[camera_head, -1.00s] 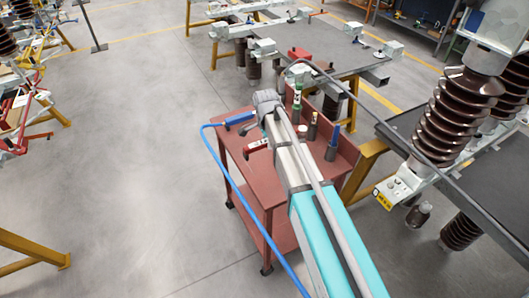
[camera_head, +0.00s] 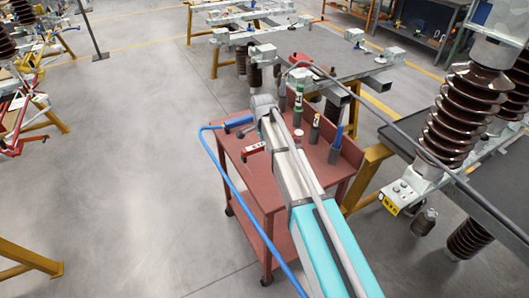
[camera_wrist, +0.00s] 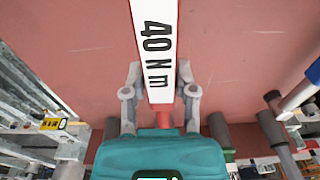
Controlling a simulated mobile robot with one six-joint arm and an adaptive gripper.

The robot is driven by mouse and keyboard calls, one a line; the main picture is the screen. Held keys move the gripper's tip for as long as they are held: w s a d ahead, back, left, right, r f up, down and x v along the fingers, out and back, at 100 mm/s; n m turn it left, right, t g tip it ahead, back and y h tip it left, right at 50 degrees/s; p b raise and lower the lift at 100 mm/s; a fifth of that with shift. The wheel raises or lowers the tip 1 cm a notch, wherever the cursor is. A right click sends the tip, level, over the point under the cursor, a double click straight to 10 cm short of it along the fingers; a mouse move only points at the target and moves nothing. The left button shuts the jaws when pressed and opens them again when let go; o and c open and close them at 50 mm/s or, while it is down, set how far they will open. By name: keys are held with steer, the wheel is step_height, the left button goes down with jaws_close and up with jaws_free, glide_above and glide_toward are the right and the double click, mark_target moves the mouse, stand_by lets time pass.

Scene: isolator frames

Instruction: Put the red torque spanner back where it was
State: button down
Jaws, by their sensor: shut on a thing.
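The red torque spanner (camera_wrist: 163,118) has a white panel marked "40 N m" in the wrist view. My gripper (camera_wrist: 160,93) is shut on it, one finger on each side. The spanner points away from the wrist, over the red surface of the cart (camera_wrist: 230,50). In the head view a red and white part of the spanner (camera_head: 254,148) shows left of my arm, over the cart top (camera_head: 268,191). My arm hides the rest of it and the gripper there. I cannot tell whether the spanner touches the cart.
A blue tool (camera_head: 238,121) with a blue hose lies at the cart's left edge. Workbenches with insulators stand behind and right. Open floor lies left.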

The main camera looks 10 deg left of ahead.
steer(key=shift+w+a+f+b, duration=0.15)
steer(key=shift+w+f+b, duration=0.35)
steer(key=shift+f+b, duration=0.2)
steer(key=shift+s+f+b, duration=0.1)
steer(key=shift+f+b, duration=1.2)
steer(key=shift+f, duration=0.05)
steer(key=shift+c, duration=2)
jaws_free()
steer(key=r+p, duration=1.2)
steer(key=shift+s+a, duration=0.15)
steer(key=shift+s, duration=0.15)
